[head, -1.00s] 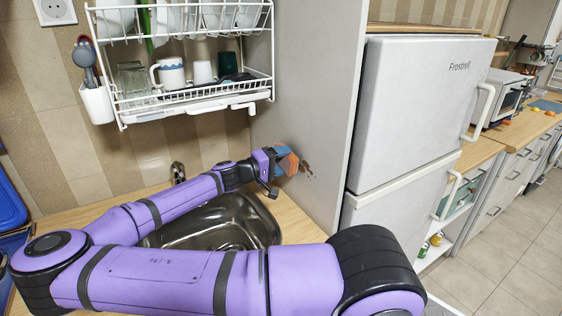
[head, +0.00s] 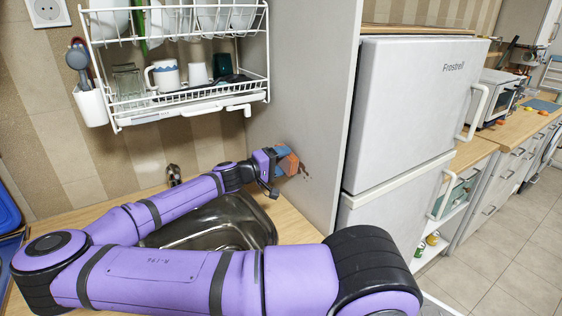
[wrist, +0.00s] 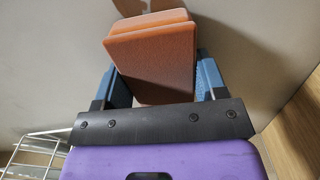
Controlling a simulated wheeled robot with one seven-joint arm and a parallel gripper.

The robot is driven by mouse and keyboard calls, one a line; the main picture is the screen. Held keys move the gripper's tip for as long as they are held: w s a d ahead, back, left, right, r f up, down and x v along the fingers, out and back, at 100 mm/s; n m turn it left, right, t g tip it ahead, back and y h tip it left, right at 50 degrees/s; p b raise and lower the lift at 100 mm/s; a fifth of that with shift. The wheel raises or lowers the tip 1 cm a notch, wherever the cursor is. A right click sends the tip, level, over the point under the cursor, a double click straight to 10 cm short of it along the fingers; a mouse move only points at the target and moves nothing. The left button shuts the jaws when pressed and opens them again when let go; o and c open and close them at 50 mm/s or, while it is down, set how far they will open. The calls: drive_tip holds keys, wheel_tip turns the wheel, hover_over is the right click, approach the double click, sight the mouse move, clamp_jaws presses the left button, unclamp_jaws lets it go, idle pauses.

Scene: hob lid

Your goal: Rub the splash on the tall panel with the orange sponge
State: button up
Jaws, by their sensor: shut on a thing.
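The orange sponge (wrist: 152,62) is held between the two blue fingers of my gripper (wrist: 160,85), which is shut on it. In the head view the sponge (head: 289,163) is at the tip of my gripper (head: 277,160), against or very close to the tall panel (head: 302,95). The brown splash (head: 304,171) shows on the panel just right of the sponge; part of it may be hidden behind the sponge.
A metal sink (head: 215,228) lies below my forearm in the wooden counter. A white dish rack (head: 185,100) with cups hangs on the wall above left. A white fridge (head: 405,120) stands right of the panel. The tap (head: 173,174) is behind my arm.

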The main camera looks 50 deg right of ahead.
sight(287, 166)
drive_tip(key=shift+s+a, duration=0.45)
drive_tip(key=shift+s, duration=1.3)
drive_tip(key=shift+s+a, duration=0.5)
drive_tip(key=shift+s, duration=1.3)
drive_tip(key=shift+s+a, duration=0.45)
drive_tip(key=shift+s, duration=1.45)
drive_tip(key=shift+d, duration=0.1)
drive_tip(key=shift+w+d, duration=0.25)
drive_tip(key=shift+w, duration=1)
drive_tip(key=shift+w+d, duration=0.25)
drive_tip(key=shift+w, duration=1.05)
drive_tip(key=shift+w+d, duration=0.25)
drive_tip(key=shift+w, duration=1)
drive_tip(key=shift+w+d, duration=0.3)
drive_tip(key=shift+w, duration=0.6)
drive_tip(key=shift+w+d, duration=0.3)
drive_tip(key=shift+w, duration=0.55)
drive_tip(key=shift+v, duration=3)
